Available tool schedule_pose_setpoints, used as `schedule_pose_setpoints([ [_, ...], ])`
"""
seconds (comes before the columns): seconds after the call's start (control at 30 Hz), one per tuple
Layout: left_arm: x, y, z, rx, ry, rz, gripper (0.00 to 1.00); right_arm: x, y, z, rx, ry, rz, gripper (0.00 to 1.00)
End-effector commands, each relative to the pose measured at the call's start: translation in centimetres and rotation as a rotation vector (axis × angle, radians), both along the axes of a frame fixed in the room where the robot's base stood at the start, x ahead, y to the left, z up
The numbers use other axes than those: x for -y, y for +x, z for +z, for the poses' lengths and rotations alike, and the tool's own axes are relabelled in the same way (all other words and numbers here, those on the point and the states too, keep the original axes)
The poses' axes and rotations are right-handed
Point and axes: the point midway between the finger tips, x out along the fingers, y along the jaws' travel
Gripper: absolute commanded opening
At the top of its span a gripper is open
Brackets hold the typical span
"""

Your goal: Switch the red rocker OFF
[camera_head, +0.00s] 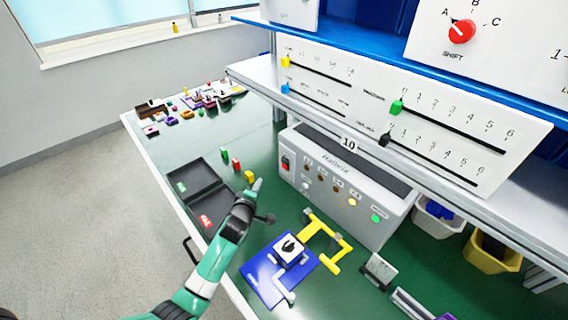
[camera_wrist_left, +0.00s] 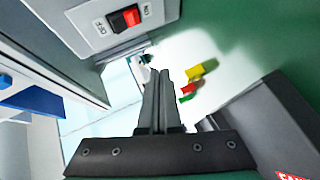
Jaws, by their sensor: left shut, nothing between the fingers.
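The red rocker (camera_head: 285,162) sits at the left end of the front face of the grey control box (camera_head: 335,190). I cannot surely tell which side is pressed in. My left gripper (camera_head: 258,183) is in front of the box's left end, below the rocker and apart from it. In the left wrist view its fingers (camera_wrist_left: 160,75) are shut together and empty. My right gripper is not in view.
Small red, green and yellow blocks (camera_head: 236,164) stand beside the gripper. An open dark case (camera_head: 197,185) lies left of my arm. A blue plate (camera_head: 270,282) with a knob and a yellow frame (camera_head: 325,238) lie to the right. A shelf (camera_head: 300,90) overhangs the box.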

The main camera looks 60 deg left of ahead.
Motion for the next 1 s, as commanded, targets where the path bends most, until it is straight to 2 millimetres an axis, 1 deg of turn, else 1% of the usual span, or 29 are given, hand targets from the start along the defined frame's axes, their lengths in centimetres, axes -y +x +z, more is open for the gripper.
schedule_pose_setpoints([
  [0.17, -0.3, 1.6, 0.0, 0.002, 0.002, -0.002, 0.00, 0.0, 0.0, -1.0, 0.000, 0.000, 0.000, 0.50],
  [0.47, -0.9, 5.9, 0.5, 0.003, 0.001, -0.001, 0.00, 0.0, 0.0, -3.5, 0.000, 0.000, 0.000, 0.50],
  [0.5, -1.0, 6.4, 0.3, 0.004, 0.002, -0.001, 0.00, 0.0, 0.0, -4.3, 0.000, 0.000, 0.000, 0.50],
  [0.6, -1.2, 7.4, 0.5, 0.002, 0.002, -0.002, 0.00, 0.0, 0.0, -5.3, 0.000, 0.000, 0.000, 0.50],
  [0.77, -1.4, 8.3, 1.0, 0.001, 0.001, 0.000, 0.00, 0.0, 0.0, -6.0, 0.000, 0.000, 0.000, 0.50],
  [1.0, -1.4, 8.4, 1.2, 0.000, 0.000, 0.000, 0.00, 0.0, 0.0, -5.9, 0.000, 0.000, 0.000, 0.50],
])
